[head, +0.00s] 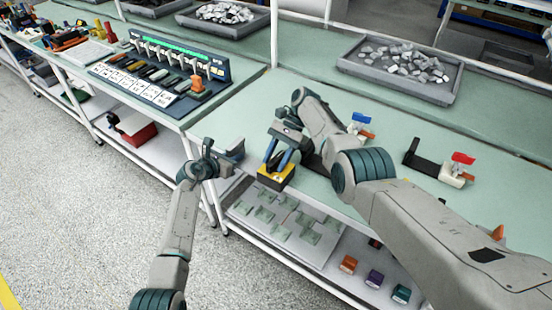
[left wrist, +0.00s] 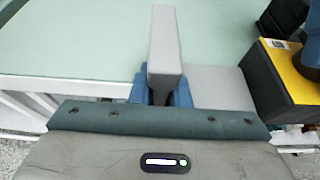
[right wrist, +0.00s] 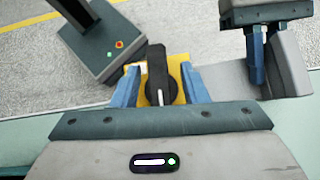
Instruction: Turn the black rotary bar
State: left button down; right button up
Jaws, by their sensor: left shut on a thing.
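The black rotary bar (right wrist: 158,72) stands on a yellow face (right wrist: 178,68) in the right wrist view, between the two blue fingers of my right gripper (right wrist: 160,88). Gaps show on both sides of the bar, so this gripper is open around it. In the head view my right gripper (head: 278,152) is above the yellow and black box (head: 275,176) at the bench's front edge, and the bar is hidden there. My left gripper (left wrist: 163,88) is shut on a grey upright handle (left wrist: 166,50) beside the box. The box shows at the right of the left wrist view (left wrist: 277,88).
A grey tray (head: 350,70) of metallic pieces lies at the back. A black bracket (head: 425,166) and a small unit with a red lever (head: 462,158) lie to the right. A breaker panel (head: 222,68) is on the left bench. Coloured blocks (head: 374,279) sit on the lower shelf.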

jog(key=shift+m+t, duration=0.3)
jog(key=shift+m, duration=0.1)
jog(key=shift+m+t+y, duration=0.3)
jog(key=shift+m+y, duration=0.1)
jog(key=shift+m, duration=0.1)
jog(key=m+t+y, duration=0.1)
jog(key=m+t, duration=0.2)
jog(key=m, duration=0.1)
jog(key=shift+y, duration=0.4)
jog(key=m+t, duration=0.2)
jog(key=m, duration=0.1)
jog(key=m+t, duration=0.3)
jog(key=m, duration=0.1)
jog(key=shift+a, duration=0.1)
jog(key=s+d+r+m, duration=0.1)
jog(key=s+d+r, duration=0.2)
jog(key=d+r, duration=0.6)
jog(key=s+f+n+h, duration=0.2)
jog(key=s+f+h, duration=0.2)
jog(key=f, duration=0.3)
jog(key=shift+s+d+n+h, duration=0.2)
jog(key=shift+s+n+h, duration=0.1)
jog(key=shift+h, duration=0.5)
